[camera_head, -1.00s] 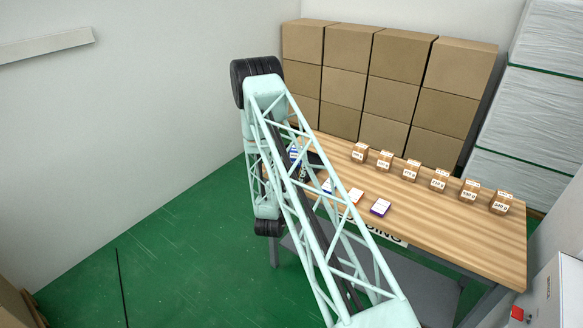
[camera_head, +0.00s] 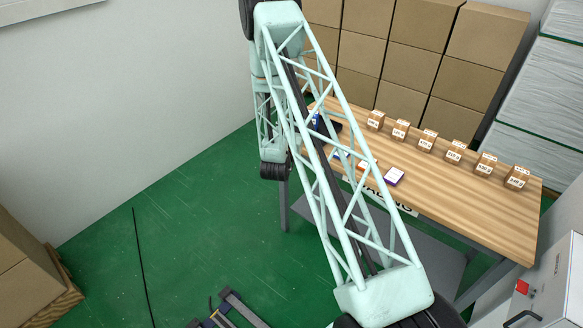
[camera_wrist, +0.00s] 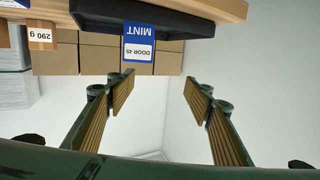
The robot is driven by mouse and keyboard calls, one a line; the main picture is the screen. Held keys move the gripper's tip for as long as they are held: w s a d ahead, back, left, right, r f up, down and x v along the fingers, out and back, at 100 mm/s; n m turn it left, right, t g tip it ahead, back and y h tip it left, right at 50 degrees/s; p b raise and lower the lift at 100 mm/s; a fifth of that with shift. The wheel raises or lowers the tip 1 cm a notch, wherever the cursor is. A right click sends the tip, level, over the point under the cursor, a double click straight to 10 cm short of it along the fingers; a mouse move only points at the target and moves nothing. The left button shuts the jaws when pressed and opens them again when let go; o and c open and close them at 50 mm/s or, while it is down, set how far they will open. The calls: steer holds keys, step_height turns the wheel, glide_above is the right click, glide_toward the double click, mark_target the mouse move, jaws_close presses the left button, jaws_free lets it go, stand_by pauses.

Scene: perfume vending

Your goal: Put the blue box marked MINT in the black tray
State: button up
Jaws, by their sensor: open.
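The blue box marked MINT (camera_wrist: 138,45) shows upside down in the wrist view, with a white label reading DOOR 45. It appears to stand in the black tray (camera_wrist: 185,24), overlapping the tray's rim. In the head view, a blue patch of the box (camera_head: 315,118) shows through my arm's lattice, beside a dark part of the tray (camera_head: 335,126). My gripper (camera_wrist: 158,80) is open and empty, its fingers spread wide and apart from the box. My arm hides the gripper in the head view.
The wooden table (camera_head: 460,190) carries a row of small brown weight-marked boxes (camera_head: 427,138) along its back. Large cartons (camera_head: 410,60) are stacked behind. The table's right front is clear.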

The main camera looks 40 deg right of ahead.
steer(key=w+a+r+n+y, duration=0.1)
steer(key=w+a+r+y, duration=0.15)
steer(key=a+r, duration=0.55)
steer(key=w+a+r+n+y, duration=0.1)
steer(key=a+r+y, duration=0.2)
steer(key=a+r, duration=0.5)
steer(key=s+a+r+n+g+y, duration=0.25)
steer(key=s+a+r+y, duration=0.25)
steer(key=s+a+r, duration=0.85)
steer(key=s+a+r+n+g+y, duration=0.15)
steer(key=s+a+r, duration=0.3)
steer(key=s, duration=0.45)
steer(key=s+a+r+n, duration=0.25)
steer(key=s+a, duration=0.35)
steer(key=s, duration=0.3)
steer(key=s+a+r+n+g, duration=0.1)
steer(key=s+a+g, duration=0.1)
steer(key=s, duration=2.5)
steer(key=shift+s+a+r+n+g, duration=0.2)
steer(key=shift+s+a+n+g, duration=0.15)
steer(key=shift+g, duration=0.25)
